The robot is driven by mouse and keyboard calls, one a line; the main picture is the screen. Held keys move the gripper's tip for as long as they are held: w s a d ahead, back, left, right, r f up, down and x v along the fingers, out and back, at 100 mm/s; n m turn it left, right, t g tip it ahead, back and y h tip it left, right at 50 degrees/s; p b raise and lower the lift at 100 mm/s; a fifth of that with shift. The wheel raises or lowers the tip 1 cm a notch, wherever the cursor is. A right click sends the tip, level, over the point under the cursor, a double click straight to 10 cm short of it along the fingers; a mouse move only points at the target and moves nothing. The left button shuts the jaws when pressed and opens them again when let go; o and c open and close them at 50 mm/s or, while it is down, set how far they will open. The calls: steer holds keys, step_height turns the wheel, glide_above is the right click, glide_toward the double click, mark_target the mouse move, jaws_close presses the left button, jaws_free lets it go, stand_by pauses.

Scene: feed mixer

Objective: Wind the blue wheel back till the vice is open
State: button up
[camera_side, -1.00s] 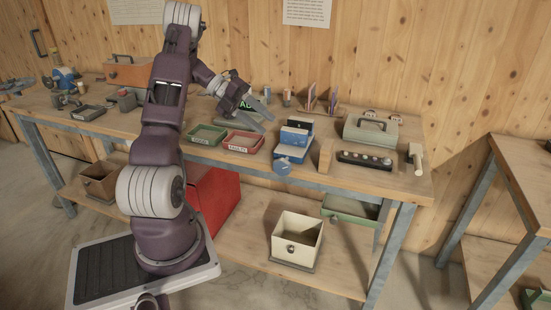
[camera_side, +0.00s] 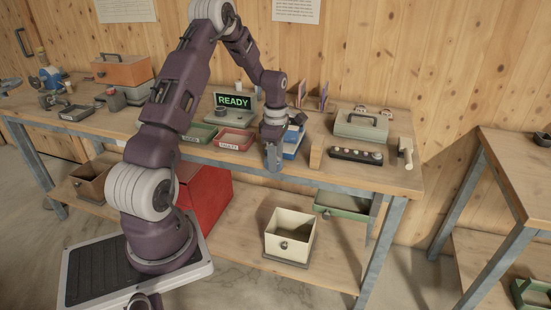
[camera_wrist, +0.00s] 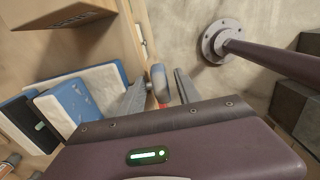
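The blue vice (camera_side: 293,142) sits at the front edge of the bench, partly hidden behind my arm in the side view. In the wrist view the vice's blue and white blocks (camera_wrist: 75,104) lie to the left. The wheel (camera_wrist: 160,82) shows edge-on in the wrist view, looking blue-grey, with a bit of red below it. My gripper (camera_wrist: 163,85) points down with one finger on each side of the wheel, and gaps show between fingers and wheel. In the side view my gripper (camera_side: 272,160) hides the wheel.
A screen reading READY (camera_side: 233,101) stands behind red (camera_side: 234,141) and green (camera_side: 199,133) trays. A black strip with knobs (camera_side: 355,156) and a green-grey case (camera_side: 361,126) are to the right. A cream drawer box (camera_side: 290,235) stands on the lower shelf.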

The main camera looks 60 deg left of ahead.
jaws_close()
stand_by(0.3)
steer(key=shift+s+a+t+h, duration=0.2)
steer(key=shift+a+t+h, duration=0.05)
steer(key=shift+t+h, duration=0.45)
steer(key=t+h, duration=0.3)
steer(key=shift+s+a, duration=0.3)
steer(key=shift+s, duration=0.05)
steer(key=t+h, duration=0.3)
steer(key=shift+s+a+f, duration=0.25)
steer(key=shift+a, duration=0.05)
steer(key=shift+s+a+f+t+h, duration=0.1)
steer(key=shift+t+h, duration=0.5)
steer(key=shift+s+a+f+t+h, duration=0.1)
steer(key=shift+t+h, duration=0.5)
jaws_free()
steer(key=shift+d, duration=0.1)
